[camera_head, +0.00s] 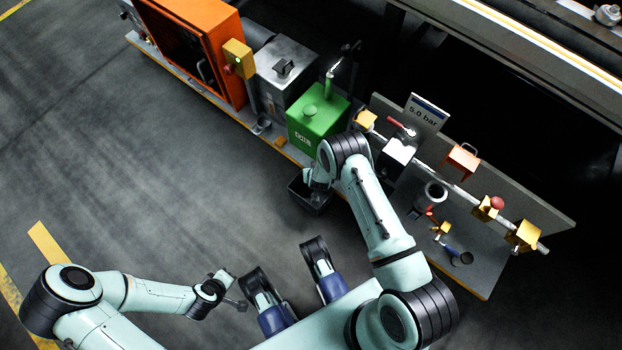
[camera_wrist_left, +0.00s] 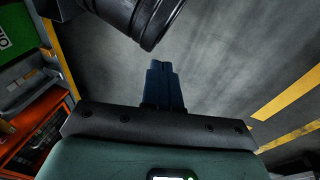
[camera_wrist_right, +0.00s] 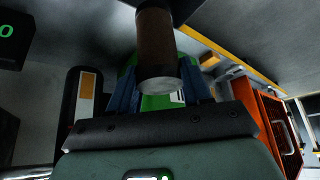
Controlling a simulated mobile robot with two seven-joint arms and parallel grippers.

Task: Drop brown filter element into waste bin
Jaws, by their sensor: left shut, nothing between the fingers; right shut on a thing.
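The brown filter element (camera_wrist_right: 155,42) is a brown cylinder with a pale end cap in the right wrist view. My right gripper (camera_wrist_right: 160,78) is shut on it, with a blue finger on each side. In the head view my right gripper (camera_head: 318,177) is partly hidden by its own arm and is over a small black open bin (camera_head: 316,208), seemingly the waste bin. I cannot make out the filter in the head view. My left gripper (camera_head: 238,303) is shut and empty at lower left; its closed blue fingers (camera_wrist_left: 162,85) show in the left wrist view.
Behind the bin stand a green box (camera_head: 318,118), a grey metal box (camera_head: 285,68) and an orange cabinet (camera_head: 190,40). To the right is a panel with a pipe, valves and a "5.0 bar" sign (camera_head: 425,113). The floor at left is clear.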

